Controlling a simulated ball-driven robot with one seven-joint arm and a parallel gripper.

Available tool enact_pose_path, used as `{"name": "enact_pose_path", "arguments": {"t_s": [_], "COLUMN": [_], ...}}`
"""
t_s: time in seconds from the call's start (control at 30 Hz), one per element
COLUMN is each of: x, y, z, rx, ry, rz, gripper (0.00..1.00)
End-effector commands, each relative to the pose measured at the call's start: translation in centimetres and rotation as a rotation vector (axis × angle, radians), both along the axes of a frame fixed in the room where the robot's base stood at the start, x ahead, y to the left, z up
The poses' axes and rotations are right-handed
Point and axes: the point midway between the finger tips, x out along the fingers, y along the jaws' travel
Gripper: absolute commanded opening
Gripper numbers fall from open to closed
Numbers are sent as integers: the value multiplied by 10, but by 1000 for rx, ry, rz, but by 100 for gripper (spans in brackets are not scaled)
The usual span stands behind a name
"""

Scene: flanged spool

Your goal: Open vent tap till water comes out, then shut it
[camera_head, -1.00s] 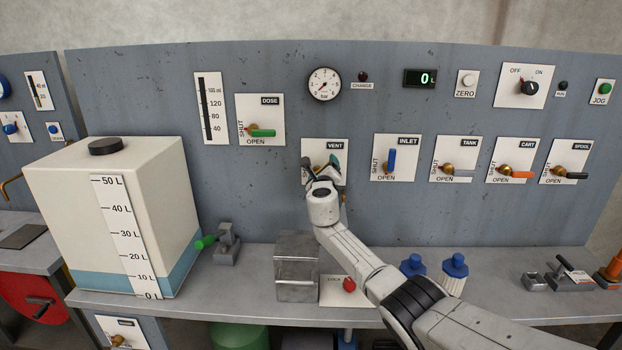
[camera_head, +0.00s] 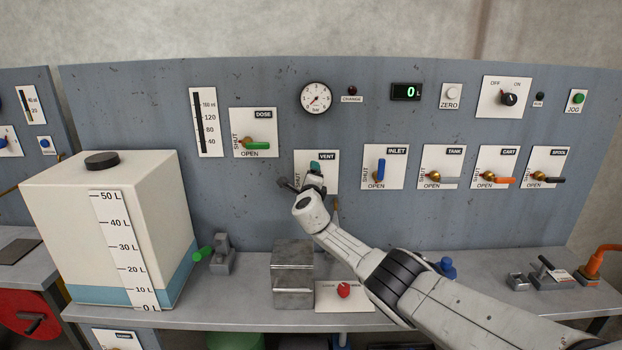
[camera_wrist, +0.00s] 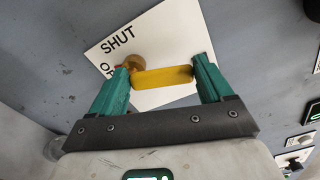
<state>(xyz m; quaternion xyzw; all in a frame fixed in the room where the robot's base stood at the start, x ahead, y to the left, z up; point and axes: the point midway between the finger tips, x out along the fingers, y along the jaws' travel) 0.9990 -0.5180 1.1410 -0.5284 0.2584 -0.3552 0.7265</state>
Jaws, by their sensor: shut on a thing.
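The vent tap's white plate (camera_head: 301,160) is on the grey panel, in the middle of the head view. My gripper (camera_head: 316,172) is in front of it and hides most of the tap. In the wrist view the tap's yellow lever (camera_wrist: 163,77) lies between the two green fingers of my gripper (camera_wrist: 163,80), which is shut on it. The brass hub (camera_wrist: 133,62) is beside the left finger. The lever stands at a slant to the plate's SHUT and OPEN (camera_wrist: 107,70) lettering, partway between upright and level. I see no water.
The inlet tap (camera_head: 381,168) with its blue lever upright is to the right, the dose tap (camera_head: 258,142) with its green lever to the upper left. A pressure gauge (camera_head: 316,97) is above. A metal block (camera_head: 293,277) and a red button (camera_head: 343,290) are on the bench below.

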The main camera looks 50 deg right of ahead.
Motion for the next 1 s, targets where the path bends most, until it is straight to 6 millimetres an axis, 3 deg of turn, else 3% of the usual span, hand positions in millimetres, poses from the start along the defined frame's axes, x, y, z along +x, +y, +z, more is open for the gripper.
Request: {"name": "enact_pose_path", "arguments": {"t_s": [0.27, 0.3, 0.47, 0.77, 1.0], "x": [1, 1, 1, 0, -10], "y": [2, 2, 1, 2, 15], "z": [0, 0, 0, 0, 2], "rx": [-1, 0, 0, 1, 4], "ry": [1, 0, 0, 0, -2], "rz": [3, 3, 3, 1, 3], "gripper": [25, 82, 98, 100, 100]}}
